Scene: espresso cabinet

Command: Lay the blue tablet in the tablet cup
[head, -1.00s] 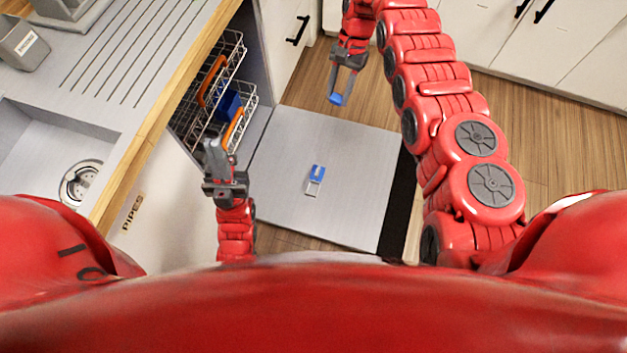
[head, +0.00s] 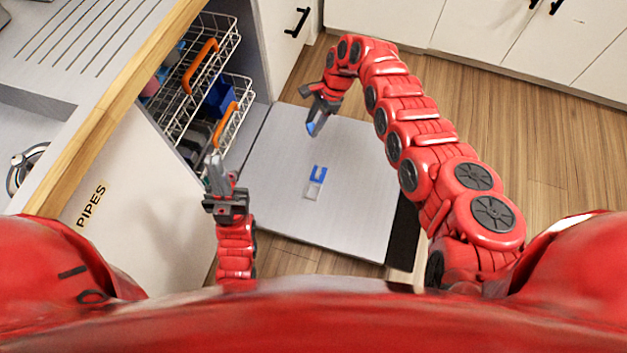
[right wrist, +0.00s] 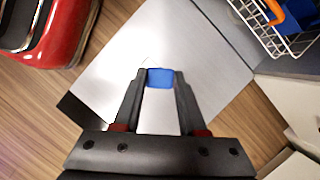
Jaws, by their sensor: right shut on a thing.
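The blue tablet (head: 311,129) is between the fingertips of my right gripper (head: 317,121), above the far part of the open dishwasher door (head: 350,195). In the right wrist view the tablet (right wrist: 160,78) sits between both fingers, which are shut on it. The tablet cup (head: 318,173) is a small blue-edged fitting on the door, with a pale grey piece (head: 312,191) at its near side. The tablet is apart from the cup, farther back. My left gripper (head: 213,161) is left of the door, near the racks; its finger gap is unclear.
Wire racks (head: 207,70) with orange handles stand in the dishwasher at left; a blue item (head: 218,98) is in the lower rack. The counter edge (head: 120,115) and the PIPES panel (head: 130,205) are at left. Floor is free beyond the door.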

